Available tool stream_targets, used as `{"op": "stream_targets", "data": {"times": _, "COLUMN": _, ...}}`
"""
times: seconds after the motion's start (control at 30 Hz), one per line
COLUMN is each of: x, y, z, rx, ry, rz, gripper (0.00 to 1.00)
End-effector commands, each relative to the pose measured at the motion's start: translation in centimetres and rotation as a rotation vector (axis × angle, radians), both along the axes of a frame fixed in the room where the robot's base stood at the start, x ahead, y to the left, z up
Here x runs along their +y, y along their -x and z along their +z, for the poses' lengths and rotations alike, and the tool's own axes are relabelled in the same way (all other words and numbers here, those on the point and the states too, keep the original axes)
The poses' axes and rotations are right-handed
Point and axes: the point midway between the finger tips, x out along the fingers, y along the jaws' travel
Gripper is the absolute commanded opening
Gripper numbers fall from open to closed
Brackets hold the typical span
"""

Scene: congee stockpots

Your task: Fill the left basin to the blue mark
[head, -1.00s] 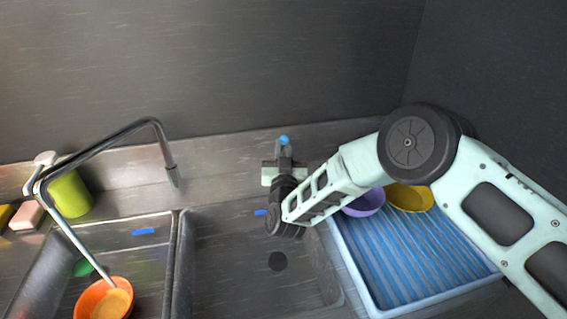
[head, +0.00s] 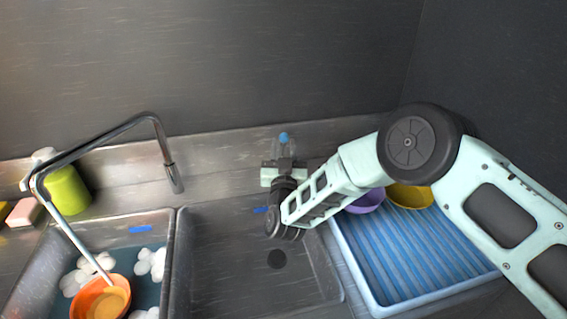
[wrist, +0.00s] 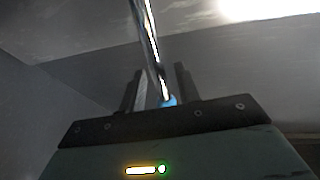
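The left basin (head: 168,268) holds bluish water with white foam clumps (head: 152,262). Its blue mark (head: 140,229) shows on the back wall, just above the water's far edge. My gripper (head: 284,165) is at the back ledge behind the right basin, around or beside a blue-tipped tap handle (head: 284,138). In the wrist view, the fingers (wrist: 158,90) stand apart with a metal rod and blue tip (wrist: 168,101) between them.
An orange bowl (head: 85,301) sits in the left basin. The right basin (head: 225,285) looks empty, with a dark drain (head: 277,259). A blue rack (head: 400,260) at the right has purple (head: 368,201) and yellow bowls (head: 410,196). A green cup (head: 68,190) stands back left.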

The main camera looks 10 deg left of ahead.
Motion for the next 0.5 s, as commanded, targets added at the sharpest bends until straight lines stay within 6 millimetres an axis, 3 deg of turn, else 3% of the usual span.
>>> {"op": "stream_targets", "data": {"times": 0.5, "x": -2.1, "y": 8.9, "z": -3.3, "rx": 0.002, "ry": 0.002, "rz": 0.003, "gripper": 0.33}}
